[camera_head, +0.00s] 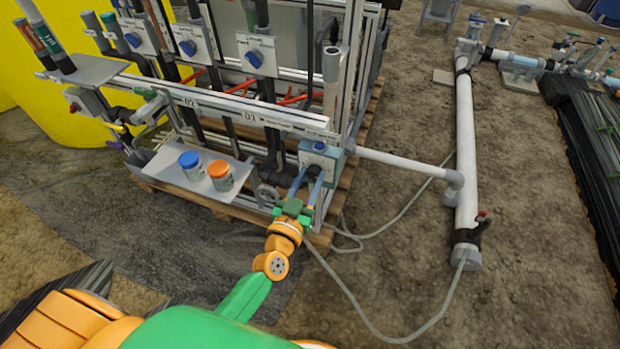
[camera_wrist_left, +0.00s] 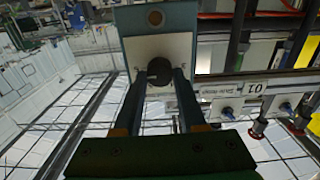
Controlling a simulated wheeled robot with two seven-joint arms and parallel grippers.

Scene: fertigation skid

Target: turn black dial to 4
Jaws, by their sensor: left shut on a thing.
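The black dial (camera_wrist_left: 158,70) shows in the left wrist view, on the white face of a blue-grey box (camera_wrist_left: 158,20). The same box (camera_head: 322,155) stands at the right front corner of the skid in the head view, where the dial is hidden or too small to tell. My left gripper (camera_head: 311,173) reaches up to the box face. In the left wrist view the two fingers of my left gripper (camera_wrist_left: 159,77) are shut on the dial, one on each side. The scale numbers and the dial's setting cannot be read. My right gripper is in neither view.
A tray (camera_head: 204,184) left of the box holds a blue-lidded jar (camera_head: 191,166) and an orange-lidded jar (camera_head: 220,176). A thin hose (camera_head: 345,289) loops over the soil.

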